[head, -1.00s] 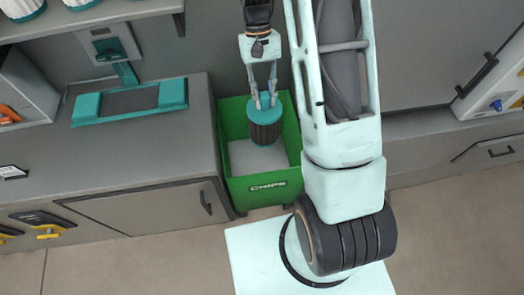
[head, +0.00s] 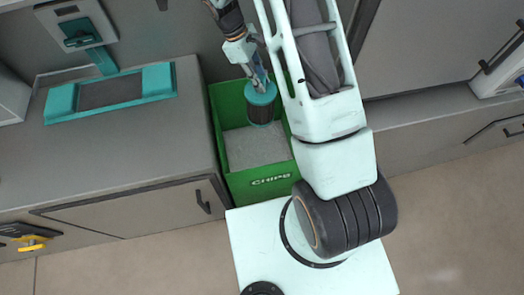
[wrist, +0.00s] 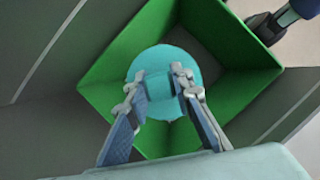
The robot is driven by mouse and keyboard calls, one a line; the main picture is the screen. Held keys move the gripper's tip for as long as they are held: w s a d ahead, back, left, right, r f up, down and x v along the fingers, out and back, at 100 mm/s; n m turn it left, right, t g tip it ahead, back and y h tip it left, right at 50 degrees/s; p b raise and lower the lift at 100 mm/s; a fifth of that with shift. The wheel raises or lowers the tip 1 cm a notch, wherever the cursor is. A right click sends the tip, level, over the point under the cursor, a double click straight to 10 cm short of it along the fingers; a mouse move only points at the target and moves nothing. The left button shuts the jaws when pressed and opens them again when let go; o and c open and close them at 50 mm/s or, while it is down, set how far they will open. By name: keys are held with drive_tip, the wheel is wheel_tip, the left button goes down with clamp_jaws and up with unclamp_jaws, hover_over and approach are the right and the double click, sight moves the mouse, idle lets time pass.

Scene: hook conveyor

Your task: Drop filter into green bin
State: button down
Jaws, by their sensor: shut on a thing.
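The filter (head: 260,106) is a dark ribbed cylinder with a teal cap. In the wrist view its teal cap (wrist: 180,60) shows from above. My gripper (head: 262,86) is shut on the small block on top of the cap, seen between the two fingers in the wrist view (wrist: 161,82). The green bin (head: 262,182), marked CHIPS, is open at the top with a grey floor. The filter hangs over the bin's opening, towards its back; its exact height above the floor I cannot tell.
A grey counter (head: 130,150) stands left of the bin, with a teal-ended tray-like fixture (head: 110,92) on it. A grey wall is behind. A low grey ledge (head: 430,128) runs to the right. My arm covers the bin's right side.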

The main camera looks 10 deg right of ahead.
drive_tip(key=shift+w+f, duration=0.2)
drive_tip(key=shift+w, duration=0.05)
wheel_tip(320, 180, down, 6)
drive_tip(key=b, duration=0.3)
drive_tip(key=shift+r+b, duration=0.25)
drive_tip(key=shift+b, duration=0.1)
drive_tip(key=c, duration=1.6)
unclamp_jaws()
drive_tip(key=v, duration=1.2)
drive_tip(key=shift+s, duration=0.1)
drive_tip(key=shift+r, duration=0.1)
